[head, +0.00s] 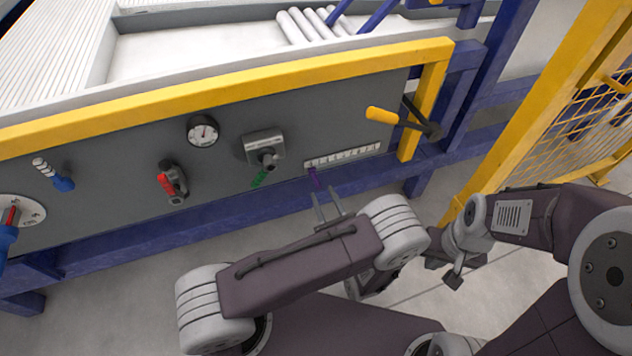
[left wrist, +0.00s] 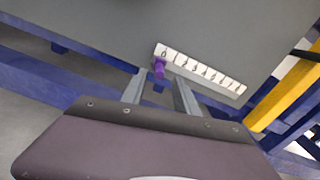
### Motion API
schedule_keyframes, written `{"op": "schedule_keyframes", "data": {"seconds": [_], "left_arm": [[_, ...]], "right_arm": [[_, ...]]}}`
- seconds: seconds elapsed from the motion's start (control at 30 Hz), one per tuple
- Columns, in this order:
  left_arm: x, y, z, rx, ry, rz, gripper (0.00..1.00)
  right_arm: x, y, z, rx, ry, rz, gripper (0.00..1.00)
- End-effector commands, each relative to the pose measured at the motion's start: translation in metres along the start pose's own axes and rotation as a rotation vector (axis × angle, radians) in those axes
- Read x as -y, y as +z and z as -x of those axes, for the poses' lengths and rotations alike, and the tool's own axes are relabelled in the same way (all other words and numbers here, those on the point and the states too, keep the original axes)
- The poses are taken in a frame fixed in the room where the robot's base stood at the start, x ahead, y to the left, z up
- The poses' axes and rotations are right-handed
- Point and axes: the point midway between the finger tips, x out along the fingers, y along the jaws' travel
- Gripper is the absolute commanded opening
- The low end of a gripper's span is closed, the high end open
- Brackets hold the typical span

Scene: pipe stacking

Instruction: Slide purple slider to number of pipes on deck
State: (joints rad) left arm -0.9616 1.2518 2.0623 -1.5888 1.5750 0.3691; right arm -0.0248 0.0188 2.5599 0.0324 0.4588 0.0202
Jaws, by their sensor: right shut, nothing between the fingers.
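The purple slider (head: 313,178) hangs at the left end of a white number scale (head: 342,157) on the grey panel. In the left wrist view the slider (left wrist: 159,68) is at the first mark, which looks like 0, on the scale (left wrist: 212,78). My left gripper (head: 327,202) is open just in front of and below it; in the left wrist view the slider shows between the fingertips (left wrist: 161,76), with contact unclear. Several pale pipes (head: 306,24) lie side by side on the deck (head: 200,48). My right gripper (head: 455,274) is shut and empty, low to the right.
The panel (head: 225,160) also carries a gauge (head: 202,131), a red-handled valve (head: 171,181), a green-handled switch (head: 263,160) and a yellow-handled lever (head: 385,116). A yellow rail (head: 230,92) runs above it. A yellow mesh fence (head: 545,105) stands at the right.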

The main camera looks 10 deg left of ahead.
Motion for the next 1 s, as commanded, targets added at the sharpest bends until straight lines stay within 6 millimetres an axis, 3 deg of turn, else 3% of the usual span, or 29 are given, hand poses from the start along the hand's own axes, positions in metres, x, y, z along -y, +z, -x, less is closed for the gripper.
{"op": "schedule_keyframes", "data": {"seconds": [0.1,0.3,0.63,0.77,1.0], "left_arm": [[-0.003,-0.005,-0.027,0.002,0.008,0.004,0.36],[-0.002,-0.003,-0.058,0.000,0.005,0.002,0.36],[-0.001,0.000,-0.065,0.000,0.003,0.000,0.36],[-0.001,0.000,-0.065,0.000,0.003,0.000,0.03],[-0.001,0.000,-0.065,-0.001,0.003,0.000,0.00]], "right_arm": [[0.000,0.002,-0.018,0.000,0.000,0.000,0.00],[-0.001,0.003,-0.030,0.000,0.000,0.000,0.00],[-0.001,0.003,-0.030,0.000,0.000,0.000,0.00],[-0.001,0.003,-0.030,0.000,0.000,0.000,0.00],[-0.001,0.003,-0.030,0.000,0.000,0.000,0.00]]}}
